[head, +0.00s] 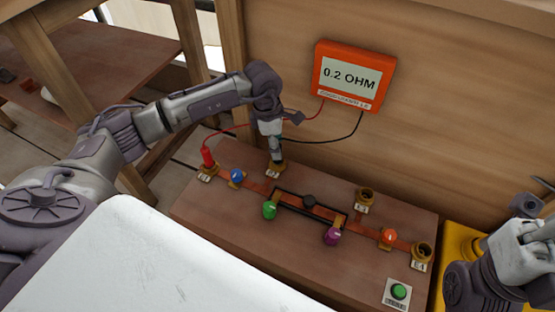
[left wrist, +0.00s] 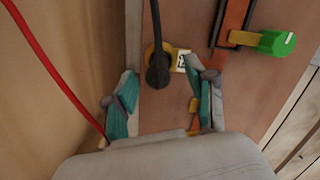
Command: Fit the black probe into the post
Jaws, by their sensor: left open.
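The black probe (left wrist: 157,76) stands at a brass post (left wrist: 149,52) with a white label, in the left wrist view. Its black cable runs up out of that view. The probe's tip is hidden, so I cannot tell how deep it sits. My left gripper (left wrist: 160,72) is open, with one teal finger on each side of the probe and a gap to it. In the head view my left gripper (head: 274,157) points down over the same post (head: 275,172) and mostly hides the probe. My right arm shows at the right edge; its fingers are outside the picture.
An orange meter (head: 354,75) on the wooden wall reads 0.2 OHM. A red probe (head: 207,157) stands in the left post. The board (head: 225,215) also bears coloured knobs, two empty posts (head: 366,196) (head: 422,250) and a green button (head: 399,291). A white surface (head: 150,260) lies in front.

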